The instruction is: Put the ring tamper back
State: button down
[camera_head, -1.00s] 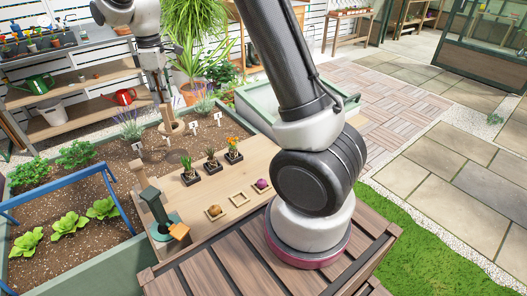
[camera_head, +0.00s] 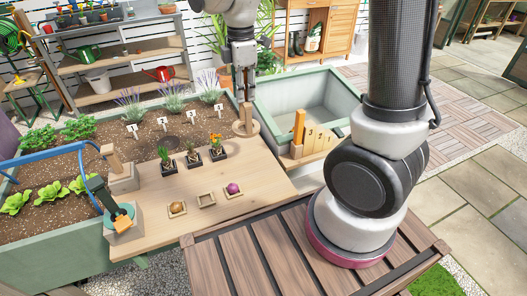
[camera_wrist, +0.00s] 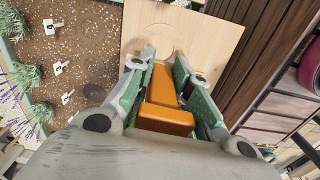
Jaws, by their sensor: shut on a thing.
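The ring tamper (camera_head: 246,128) is a pale wooden ring with an upright handle, at the far corner of the wooden board (camera_head: 262,165), by the right end of the soil bed. My gripper (camera_head: 243,88) points down from above and is shut on the handle. In the wrist view, an orange block (camera_wrist: 166,118), seemingly the handle's upper part, lies between the green finger pads; the ring cannot be told there. A faint round outline (camera_wrist: 166,50) shows on the pale wood ahead of the fingers. Whether the ring touches the board or hovers is unclear.
Number tags (camera_head: 218,107) and lavender stand in the soil left of the tamper. Potted seedlings (camera_head: 191,158) and small square frames (camera_head: 205,199) are on the board.

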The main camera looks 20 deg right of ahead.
jog(key=shift+s+d+f, duration=0.1)
jog(key=shift+d, duration=0.2)
jog(key=shift+a+f+n, duration=0.15)
jog(key=shift+f+n, duration=0.2)
jog(key=shift+n, duration=0.05)
notch_tip(320, 180, down, 9)
jog(key=shift+f, duration=0.25)
jog(key=c, duration=1.3)
grip_release()
